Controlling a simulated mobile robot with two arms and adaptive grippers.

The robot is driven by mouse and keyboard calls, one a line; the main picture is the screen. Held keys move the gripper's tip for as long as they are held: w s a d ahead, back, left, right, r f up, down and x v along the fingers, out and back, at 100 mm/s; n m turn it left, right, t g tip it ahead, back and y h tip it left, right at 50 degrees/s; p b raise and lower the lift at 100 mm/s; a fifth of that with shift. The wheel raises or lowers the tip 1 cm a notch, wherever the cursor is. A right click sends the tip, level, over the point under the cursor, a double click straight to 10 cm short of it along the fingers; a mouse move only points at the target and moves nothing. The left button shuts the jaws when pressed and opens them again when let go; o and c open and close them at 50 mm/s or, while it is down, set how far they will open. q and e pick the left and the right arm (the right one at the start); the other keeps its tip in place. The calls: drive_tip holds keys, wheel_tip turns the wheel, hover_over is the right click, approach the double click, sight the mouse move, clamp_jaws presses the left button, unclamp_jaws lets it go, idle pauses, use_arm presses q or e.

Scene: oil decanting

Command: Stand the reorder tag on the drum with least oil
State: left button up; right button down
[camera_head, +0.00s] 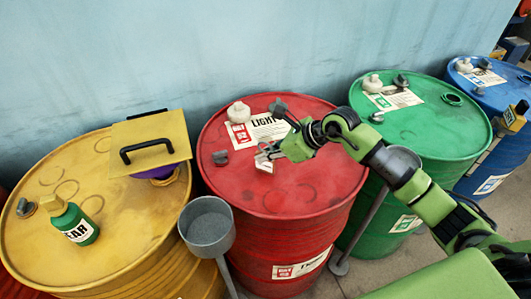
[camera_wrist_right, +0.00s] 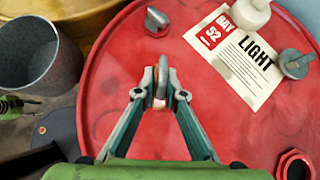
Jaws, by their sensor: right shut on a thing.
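My right gripper (camera_head: 266,155) is over the red drum (camera_head: 230,185) and is shut on a small pale piece, apparently the reorder tag (camera_head: 265,166). In the right wrist view the gripper (camera_wrist_right: 161,92) holds this tag (camera_wrist_right: 162,78) nearly edge-on, so its face is hidden. I cannot tell whether its foot touches the lid. A yellow drum (camera_head: 120,235) stands at left, a green drum (camera_head: 440,137) right of the red one, and a blue drum (camera_head: 508,153) at far right. Oil levels inside are hidden. My left gripper is not in view.
The red lid carries a "LIGHT" label (camera_head: 262,129), a white cap (camera_head: 239,112) and grey fittings (camera_head: 220,158). Grey dippers (camera_head: 207,228) stand between drums. A green bottle (camera_head: 74,224) and a handled yellow plate (camera_head: 150,143) are on the yellow drum. A wall stands behind.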

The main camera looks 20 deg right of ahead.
drive_tip(key=shift+f, duration=0.35)
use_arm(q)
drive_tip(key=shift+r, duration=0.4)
use_arm(e)
drive_tip(key=shift+f, duration=0.25)
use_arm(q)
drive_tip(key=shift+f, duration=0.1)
use_arm(e)
drive_tip(key=c, duration=2.1)
unclamp_jaws()
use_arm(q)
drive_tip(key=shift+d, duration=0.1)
